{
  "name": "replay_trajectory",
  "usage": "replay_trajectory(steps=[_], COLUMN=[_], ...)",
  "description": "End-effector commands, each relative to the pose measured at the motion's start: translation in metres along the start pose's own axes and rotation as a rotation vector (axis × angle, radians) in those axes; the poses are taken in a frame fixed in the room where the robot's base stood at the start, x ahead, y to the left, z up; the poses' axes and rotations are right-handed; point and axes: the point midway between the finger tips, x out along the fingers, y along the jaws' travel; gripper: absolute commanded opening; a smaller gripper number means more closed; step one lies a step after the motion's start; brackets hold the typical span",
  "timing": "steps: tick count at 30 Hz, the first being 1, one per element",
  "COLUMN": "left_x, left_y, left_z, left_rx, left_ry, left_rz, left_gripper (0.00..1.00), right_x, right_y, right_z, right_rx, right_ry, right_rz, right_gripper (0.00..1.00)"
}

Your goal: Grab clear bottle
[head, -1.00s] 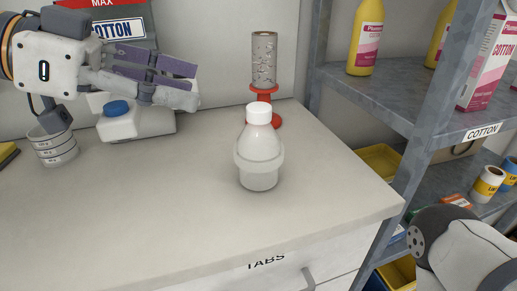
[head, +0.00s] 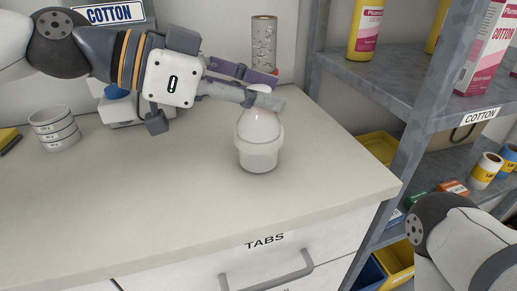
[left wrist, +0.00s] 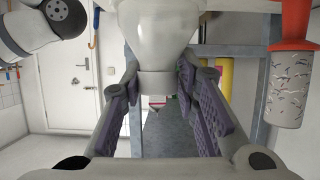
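The clear bottle (head: 258,155), whitish and rounded with a wider band around its middle, stands upright on the counter. My left gripper (head: 268,89) is at the height of its cap, with the fingers pointing right. The fingers are spread, with gaps visible beside the cap. My right gripper is out of view; only part of the right arm shows at lower right.
A grey speckled cylinder (head: 264,45) on a red stand is behind the bottle. A stacked cup (head: 54,128) and a blue-capped white container stand left on the counter (head: 150,205). A metal shelf (head: 420,85) with bottles and boxes is at right. The counter front is clear.

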Motion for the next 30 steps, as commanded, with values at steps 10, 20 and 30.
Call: replay_trajectory(steps=[10, 20, 30], left_x=[0.000, -0.024, -0.092], left_y=[0.000, 0.011, 0.098], left_z=[0.000, -0.044, -0.097], left_rx=[0.000, 0.009, 0.014], left_ry=[-0.001, 0.003, 0.004], left_rz=[0.001, -0.002, -0.004], left_gripper=[0.00, 0.00, 0.00], right_x=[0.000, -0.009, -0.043], right_y=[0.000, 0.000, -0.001], right_z=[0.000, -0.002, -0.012], right_rx=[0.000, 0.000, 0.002], right_ry=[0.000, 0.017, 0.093], right_rz=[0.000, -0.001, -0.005], right_gripper=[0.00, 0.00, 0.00])
